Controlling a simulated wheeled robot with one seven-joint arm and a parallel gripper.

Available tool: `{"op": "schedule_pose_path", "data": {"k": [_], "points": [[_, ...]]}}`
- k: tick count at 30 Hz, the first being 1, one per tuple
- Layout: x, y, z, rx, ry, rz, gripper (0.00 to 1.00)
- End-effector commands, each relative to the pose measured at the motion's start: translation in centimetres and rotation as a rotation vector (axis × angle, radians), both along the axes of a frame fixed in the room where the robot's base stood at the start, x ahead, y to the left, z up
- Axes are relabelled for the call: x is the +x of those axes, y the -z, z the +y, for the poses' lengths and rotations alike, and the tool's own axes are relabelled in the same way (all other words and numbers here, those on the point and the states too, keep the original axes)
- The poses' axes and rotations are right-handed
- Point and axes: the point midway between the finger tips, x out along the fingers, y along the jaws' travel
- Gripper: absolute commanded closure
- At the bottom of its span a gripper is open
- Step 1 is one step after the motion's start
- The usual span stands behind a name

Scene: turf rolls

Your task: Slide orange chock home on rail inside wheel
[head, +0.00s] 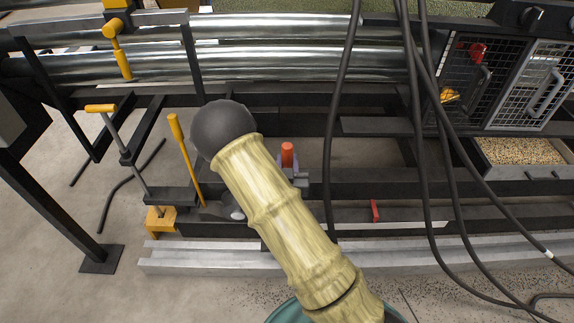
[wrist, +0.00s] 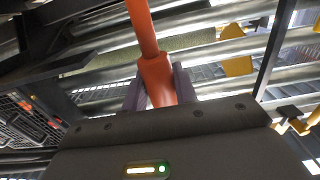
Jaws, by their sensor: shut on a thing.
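The orange chock shows as a short upright orange piece (head: 288,154) in the head view, just right of my arm. In the wrist view it is a long orange handle with a thicker part (wrist: 157,76), running out of the top edge. My gripper (head: 291,176) has its grey fingers on either side of it; the wrist view also shows the fingers (wrist: 159,88) closed on the thicker part. The chock's far end is out of sight. A pale metal rail (head: 400,259) runs along the front. I cannot make out the wheel clearly; my arm hides part of the frame.
Black frame beams and shiny rollers (head: 270,62) lie behind. A yellow lever (head: 186,160) stands left of my arm. Black cables (head: 425,130) hang at the right. A small red piece (head: 375,210) sits on the lower frame. A mesh cage (head: 540,85) stands far right.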

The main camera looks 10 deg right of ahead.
Motion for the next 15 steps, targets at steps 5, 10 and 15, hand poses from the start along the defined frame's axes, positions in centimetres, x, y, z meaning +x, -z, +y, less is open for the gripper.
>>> {"op": "schedule_pose_path", "data": {"k": [5, 10, 15], "points": [[1.0, -0.3, -0.2, 0.001, 0.001, -0.007, 1.00], [1.9, -0.3, -0.4, 0.001, 0.001, -0.008, 1.00], [2.8, -0.3, -0.7, 0.001, 0.002, -0.008, 1.00]]}}
